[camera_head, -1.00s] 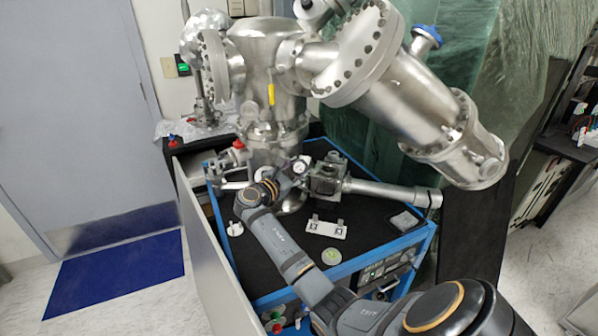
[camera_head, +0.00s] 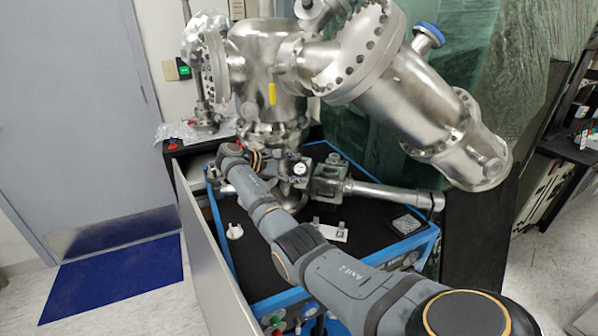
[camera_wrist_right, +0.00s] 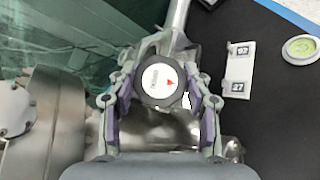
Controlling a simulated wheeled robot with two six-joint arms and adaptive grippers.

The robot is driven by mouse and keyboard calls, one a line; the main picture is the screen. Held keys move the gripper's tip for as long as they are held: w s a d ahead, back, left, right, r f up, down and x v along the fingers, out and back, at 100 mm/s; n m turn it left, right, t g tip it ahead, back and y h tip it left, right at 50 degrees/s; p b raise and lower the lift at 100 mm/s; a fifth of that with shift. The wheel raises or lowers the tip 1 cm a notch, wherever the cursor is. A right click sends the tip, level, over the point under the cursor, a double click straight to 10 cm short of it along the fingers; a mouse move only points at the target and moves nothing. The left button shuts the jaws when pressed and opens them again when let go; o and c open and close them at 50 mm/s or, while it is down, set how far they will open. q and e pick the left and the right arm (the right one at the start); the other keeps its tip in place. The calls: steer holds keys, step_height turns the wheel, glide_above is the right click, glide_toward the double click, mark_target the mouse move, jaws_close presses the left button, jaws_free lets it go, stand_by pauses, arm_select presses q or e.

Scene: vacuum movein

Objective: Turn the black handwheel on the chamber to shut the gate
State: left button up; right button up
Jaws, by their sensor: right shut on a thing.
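The black handwheel (camera_wrist_right: 161,84) faces the right wrist camera. It has a dark faceted rim and a white cap with a red arrow pointing up to the right. My right gripper (camera_wrist_right: 162,98) is shut on its rim, with one finger on each side. In the head view, the right gripper (camera_head: 289,173) is at the chamber's lower port, partly hidden by my wrist; the wheel's white cap (camera_head: 300,169) seems to show small there. The steel chamber (camera_head: 268,65) stands above. The gate itself is not visible. My left gripper is not in view.
A steel tube (camera_head: 390,194) runs right from the port block (camera_head: 329,180). A white plate (camera_wrist_right: 238,70) and a round green-faced disc (camera_wrist_right: 300,48) lie on the black top. The blue frame edge (camera_head: 415,243) and a grey panel (camera_head: 212,255) border the cart.

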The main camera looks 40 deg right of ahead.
steer(key=shift+m+y, duration=0.5)
steer(key=shift+m, duration=0.1)
steer(key=shift+f, duration=0.1)
steer(key=o, duration=1.2)
steer(key=shift+c, duration=0.2)
steer(key=v, duration=0.7)
steer(key=shift+w, duration=0.2)
steer(key=shift+a, duration=0.1)
